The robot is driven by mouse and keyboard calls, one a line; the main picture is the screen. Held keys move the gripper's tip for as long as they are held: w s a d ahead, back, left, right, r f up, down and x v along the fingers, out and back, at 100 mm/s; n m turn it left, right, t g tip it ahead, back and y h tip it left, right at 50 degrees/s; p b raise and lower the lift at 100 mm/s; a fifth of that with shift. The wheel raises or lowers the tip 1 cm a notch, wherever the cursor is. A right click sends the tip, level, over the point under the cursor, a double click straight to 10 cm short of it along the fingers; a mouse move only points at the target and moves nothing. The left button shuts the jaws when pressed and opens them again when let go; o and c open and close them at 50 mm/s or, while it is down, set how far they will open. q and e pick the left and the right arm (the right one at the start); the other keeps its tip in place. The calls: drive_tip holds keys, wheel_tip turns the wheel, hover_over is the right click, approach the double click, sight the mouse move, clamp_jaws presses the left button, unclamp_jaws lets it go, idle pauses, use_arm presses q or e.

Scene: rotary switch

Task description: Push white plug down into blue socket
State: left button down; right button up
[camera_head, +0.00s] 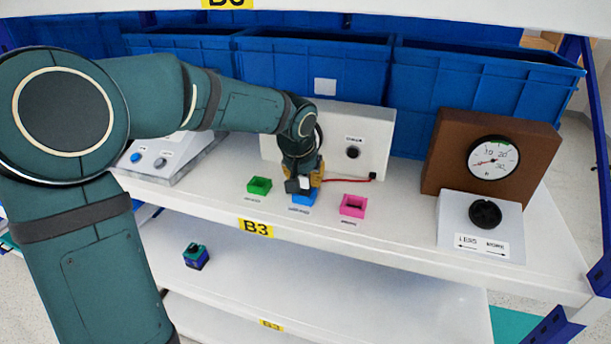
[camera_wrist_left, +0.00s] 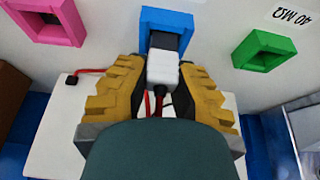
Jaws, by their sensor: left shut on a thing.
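My left gripper (camera_head: 303,184) is shut on the white plug, directly over the blue socket (camera_head: 305,199) on the shelf. In the left wrist view, the two yellow fingers (camera_wrist_left: 164,78) stand on either side of the white plug (camera_wrist_left: 163,69). Red cables run from the plug back under the gripper. The plug's dark front end lines up with the opening of the blue socket (camera_wrist_left: 168,16) and overlaps it. How deep it sits cannot be told. In the head view the gripper mostly hides the plug. My right gripper is not in view.
A green socket (camera_head: 260,186) and a pink socket (camera_head: 353,205) flank the blue one closely. A white panel (camera_head: 375,140) with a black jack stands behind. A gauge (camera_head: 493,158) and a black knob (camera_head: 485,213) stand right. Blue bins (camera_head: 470,80) line the back.

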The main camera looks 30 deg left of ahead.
use_arm(q)
drive_tip(key=shift+f+b, duration=0.55)
drive_tip(key=shift+f, duration=0.15)
drive_tip(key=c, duration=0.9)
unclamp_jaws()
drive_tip(key=shift+o, duration=0.2)
drive_tip(key=v, duration=1.2)
